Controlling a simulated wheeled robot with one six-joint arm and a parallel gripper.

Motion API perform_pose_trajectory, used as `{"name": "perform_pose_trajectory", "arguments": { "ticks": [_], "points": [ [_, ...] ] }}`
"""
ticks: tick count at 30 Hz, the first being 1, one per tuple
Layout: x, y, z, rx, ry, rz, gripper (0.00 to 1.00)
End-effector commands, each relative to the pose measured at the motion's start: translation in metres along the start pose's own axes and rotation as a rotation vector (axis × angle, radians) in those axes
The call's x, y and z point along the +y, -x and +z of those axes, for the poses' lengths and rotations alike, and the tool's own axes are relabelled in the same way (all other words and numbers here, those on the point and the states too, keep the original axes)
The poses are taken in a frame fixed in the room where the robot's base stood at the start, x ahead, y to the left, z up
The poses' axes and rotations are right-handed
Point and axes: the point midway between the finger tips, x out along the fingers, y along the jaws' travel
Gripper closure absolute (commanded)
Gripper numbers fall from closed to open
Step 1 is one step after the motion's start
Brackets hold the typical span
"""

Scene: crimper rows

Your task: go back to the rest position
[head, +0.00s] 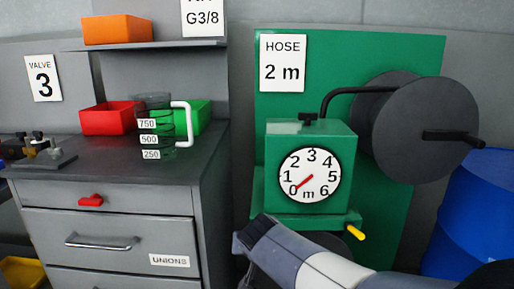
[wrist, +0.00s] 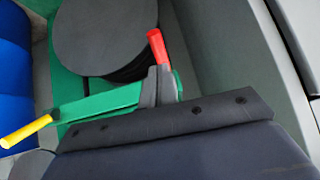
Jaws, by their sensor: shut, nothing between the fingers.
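My gripper (wrist: 158,72) shows in the wrist view with its two dark fingers close together and nothing between them. A red lever (wrist: 156,47) stands just beyond the fingertips; whether they touch it I cannot tell. A green part (wrist: 100,105) with a yellow handle (wrist: 25,132) lies behind and left of the fingers. In the head view my arm (head: 300,255) reaches in from the lower right, in front of the green hose machine (head: 258,190); its fingers cannot be made out there. The yellow handle (head: 355,233) shows just above the arm.
The hose machine's dial (head: 309,174) points near 0. A dark reel (head: 425,122) and a blue barrel (head: 475,215) stand right. A grey cabinet (head: 110,225) at left carries a clear jug (head: 153,125), a red bin (head: 108,119) and a green bin (head: 200,113).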

Motion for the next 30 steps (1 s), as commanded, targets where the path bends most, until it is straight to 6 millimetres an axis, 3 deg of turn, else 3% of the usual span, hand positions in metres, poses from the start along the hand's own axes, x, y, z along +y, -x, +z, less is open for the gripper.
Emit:
{"name": "perform_pose_trajectory", "arguments": {
  "ticks": [13,30],
  "points": [
    [-0.0019,0.0102,-0.0055,-0.066,-0.005,0.002,1.0],
    [-0.0019,0.0091,-0.0051,-0.105,-0.008,0.001,1.0]
  ]
}}
